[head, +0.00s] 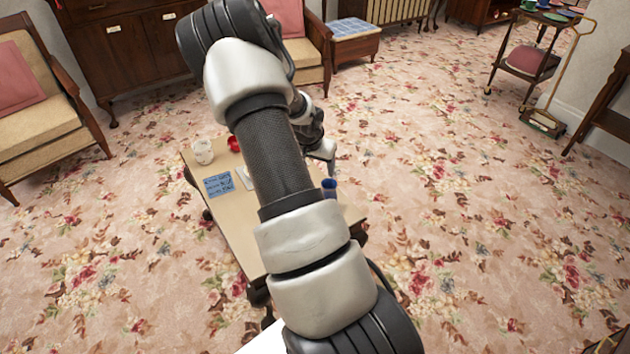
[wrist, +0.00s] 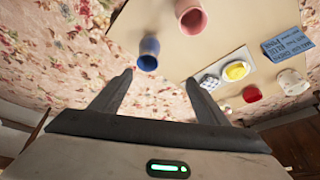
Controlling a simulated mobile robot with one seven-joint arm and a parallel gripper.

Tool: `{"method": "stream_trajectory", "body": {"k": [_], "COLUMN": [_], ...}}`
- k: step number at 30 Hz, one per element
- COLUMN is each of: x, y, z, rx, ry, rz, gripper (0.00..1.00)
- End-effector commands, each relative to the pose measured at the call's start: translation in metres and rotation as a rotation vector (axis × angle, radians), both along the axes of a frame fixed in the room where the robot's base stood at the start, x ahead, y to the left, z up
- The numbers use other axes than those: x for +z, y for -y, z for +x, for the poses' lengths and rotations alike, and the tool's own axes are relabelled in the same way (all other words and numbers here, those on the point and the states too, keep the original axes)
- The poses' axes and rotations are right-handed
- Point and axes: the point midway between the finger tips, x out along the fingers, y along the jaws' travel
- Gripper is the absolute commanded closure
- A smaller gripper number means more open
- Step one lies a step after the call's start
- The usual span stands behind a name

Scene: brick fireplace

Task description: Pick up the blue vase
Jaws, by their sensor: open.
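The blue vase (wrist: 148,54) stands on the low table (wrist: 226,22) near its edge in the wrist view. In the head view the vase (head: 329,188) shows just right of my arm, partly hidden by it. My gripper (wrist: 163,84) is open and empty in the wrist view, with the vase apart from it, ahead of the gap between the fingertips. In the head view only part of my gripper (head: 322,152) shows, beyond the vase.
The table also holds a pink cup (wrist: 190,18), a yellow-topped white item (wrist: 237,71), a red object (wrist: 251,94), a pale pot (wrist: 292,82) and a blue printed card (wrist: 287,44). In the head view, armchairs (head: 35,120) stand back; floral carpet (head: 480,220) at right is clear.

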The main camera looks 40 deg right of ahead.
Motion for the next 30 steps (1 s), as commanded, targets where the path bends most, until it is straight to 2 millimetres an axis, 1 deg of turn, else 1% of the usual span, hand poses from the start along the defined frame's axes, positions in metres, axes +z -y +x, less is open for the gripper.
{"method": "stream_trajectory", "body": {"k": [1,3,6,8,18,21,24,28,30], "x": [-0.009,-0.017,-0.029,-0.040,-0.107,-0.121,-0.129,-0.135,-0.143], "y": [0.010,0.020,0.028,0.032,0.057,0.064,0.067,0.070,0.072], "z": [-0.005,-0.009,-0.010,-0.009,0.005,0.009,0.011,0.012,0.013], "rx": [-0.016,-0.031,-0.040,-0.040,-0.038,-0.038,-0.037,-0.038,-0.036], "ry": [-0.014,-0.022,-0.028,-0.029,-0.029,-0.028,-0.028,-0.027,-0.029], "rz": [-0.017,-0.034,-0.044,-0.044,-0.042,-0.042,-0.043,-0.042,-0.042], "gripper": [0.31,0.31,0.31,0.31,0.31,0.31,0.31,0.31,0.31]}}
